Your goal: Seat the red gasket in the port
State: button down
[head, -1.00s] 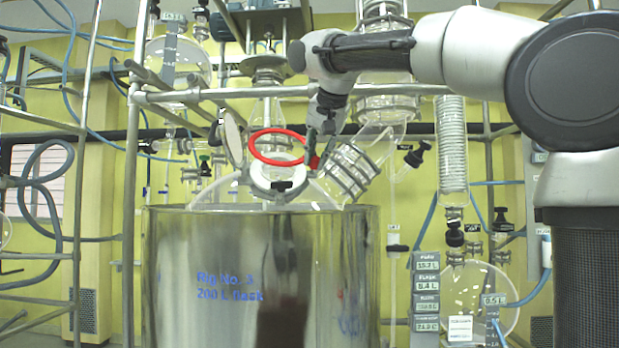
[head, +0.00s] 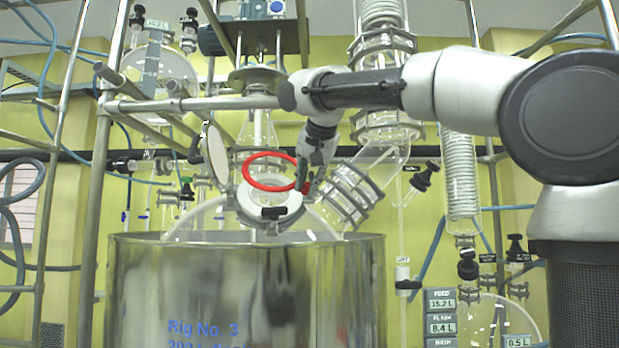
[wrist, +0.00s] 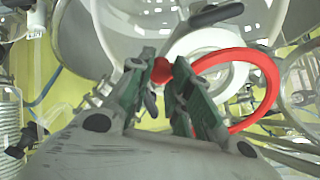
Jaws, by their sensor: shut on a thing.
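The red gasket (head: 250,182) is a thin ring with a small red tab. My gripper (head: 305,186) is shut on the tab, at the ring's right side in the head view. In the wrist view the tab (wrist: 162,73) sits between the fingertips (wrist: 161,85), and the ring (wrist: 270,85) extends right. The port is a white-rimmed opening (head: 243,203) on top of the glass vessel. In the head view the gasket appears just above the port, overlapping its far rim; the exact gap cannot be told. The white rim (wrist: 205,42) shows partly behind the gasket in the wrist view.
An upright round lid (head: 217,152) stands left of the port. A clamped glass neck (head: 352,195) rises close on the right. A horizontal metal bar (head: 190,104) crosses behind and above. The large shiny vessel jacket (head: 150,290) is below.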

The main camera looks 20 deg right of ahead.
jog(key=x, duration=0.7)
jog(key=shift+w+f, duration=0.2)
dwell(0.6)
dwell(0.5)
jog(key=c, duration=1.2)
grip_release()
jog(key=shift+c, duration=0.2)
jog(key=v, duration=1.2)
